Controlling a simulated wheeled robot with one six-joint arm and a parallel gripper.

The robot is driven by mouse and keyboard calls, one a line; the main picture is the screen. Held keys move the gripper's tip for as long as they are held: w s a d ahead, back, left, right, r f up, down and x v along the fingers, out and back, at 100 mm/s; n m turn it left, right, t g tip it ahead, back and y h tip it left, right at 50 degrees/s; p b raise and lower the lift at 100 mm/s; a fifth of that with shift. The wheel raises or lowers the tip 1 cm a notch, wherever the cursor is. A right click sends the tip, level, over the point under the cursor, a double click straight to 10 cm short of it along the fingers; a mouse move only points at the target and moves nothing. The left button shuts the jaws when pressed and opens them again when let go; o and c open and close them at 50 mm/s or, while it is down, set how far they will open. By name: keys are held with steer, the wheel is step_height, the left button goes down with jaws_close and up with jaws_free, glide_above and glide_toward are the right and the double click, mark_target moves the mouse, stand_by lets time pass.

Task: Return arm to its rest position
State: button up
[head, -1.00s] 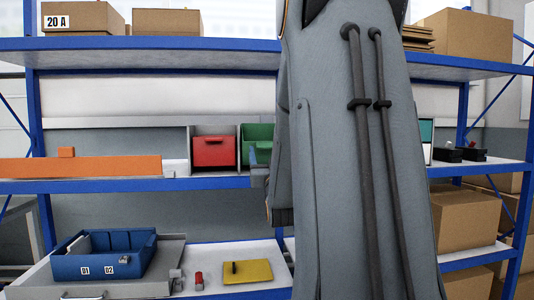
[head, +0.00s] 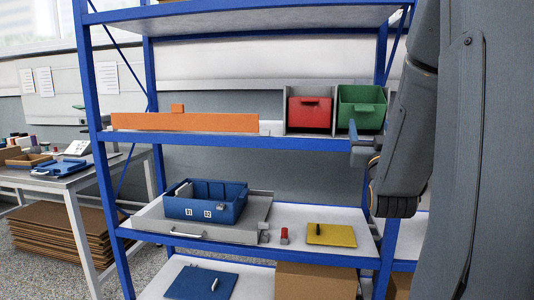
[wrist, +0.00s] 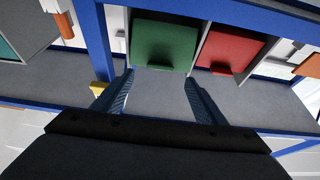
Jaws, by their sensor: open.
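My gripper (wrist: 155,100) is open in the wrist view, its two fingers apart with nothing between them. Beyond the fingertips are the green bin (wrist: 165,42) and the red bin (wrist: 228,52). In the head view my gripper (head: 362,152) is partly hidden at the end of my grey arm, by the blue upright just below the green bin (head: 361,108). The red bin (head: 309,112) stands to the left of the green one. My arm fills the right side of the head view and is bent at the elbow.
A blue shelf rack holds an orange block (head: 185,122) on the middle shelf. A blue tray (head: 205,208) marked 31 and 32 and a yellow plate (head: 331,235) sit on the lower shelf. A workbench (head: 60,178) stands at the left. Floor shows at the lower left.

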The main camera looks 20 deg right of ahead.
steer(key=w+a+f+n+g+y+p, duration=0.25)
steer(key=a+f+g+y+p, duration=0.45)
steer(key=a+f, duration=0.9)
steer(key=s+a+f+n+g+y+p, duration=0.2)
steer(key=s+a+g, duration=0.4)
steer(key=s, duration=0.5)
steer(key=s+a+f+n+g+y+p, duration=0.1)
steer(key=s+a+f+g, duration=0.3)
steer(key=s+a, duration=0.6)
steer(key=shift+s+a+f+n+g+y+p, duration=0.4)
steer(key=shift+s+g+y, duration=0.45)
steer(key=shift+g, duration=0.35)
steer(key=shift+c, duration=0.5)
